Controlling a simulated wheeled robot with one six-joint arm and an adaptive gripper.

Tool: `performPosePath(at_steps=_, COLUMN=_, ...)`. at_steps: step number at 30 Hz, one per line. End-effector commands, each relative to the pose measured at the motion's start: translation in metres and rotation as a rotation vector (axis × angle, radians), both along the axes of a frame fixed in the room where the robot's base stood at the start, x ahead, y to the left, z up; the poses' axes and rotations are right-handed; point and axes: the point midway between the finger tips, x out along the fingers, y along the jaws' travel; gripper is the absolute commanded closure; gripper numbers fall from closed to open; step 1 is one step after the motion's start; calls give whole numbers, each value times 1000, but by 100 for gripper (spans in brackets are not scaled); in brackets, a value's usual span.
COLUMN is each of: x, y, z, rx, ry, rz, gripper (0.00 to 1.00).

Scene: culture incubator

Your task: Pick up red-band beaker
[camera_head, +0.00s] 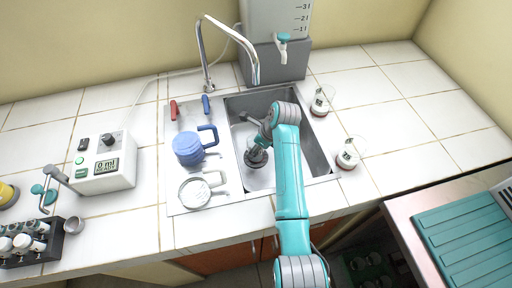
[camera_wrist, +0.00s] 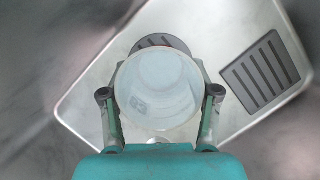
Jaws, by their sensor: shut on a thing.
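My gripper (camera_head: 257,154) is low inside the metal sink in the head view. In the wrist view its two fingers (camera_wrist: 160,98) are closed on a round, whitish, see-through beaker (camera_wrist: 158,88), seen from above with its rim toward the camera. A small grey mark shows on its wall. Two clear beakers with reddish bottoms stand on the tiled counter right of the sink, one farther back (camera_head: 321,102) and one nearer (camera_head: 348,154).
The sink (camera_head: 318,157) has raised walls around my gripper, and a tall faucet (camera_head: 228,33) arches behind it. A blue jug (camera_head: 188,148) and a clear jug (camera_head: 194,192) stand to its left. A white dispenser (camera_head: 105,163) is farther left. A teal mat (camera_head: 465,245) lies at lower right.

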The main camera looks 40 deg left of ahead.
Motion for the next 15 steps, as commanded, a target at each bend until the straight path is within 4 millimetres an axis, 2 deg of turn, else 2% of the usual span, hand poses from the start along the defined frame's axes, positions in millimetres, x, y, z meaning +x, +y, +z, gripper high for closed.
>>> performPosePath(at_steps=15, x=1, y=1, z=23, rx=2, ry=-2, rz=0, gripper=94)
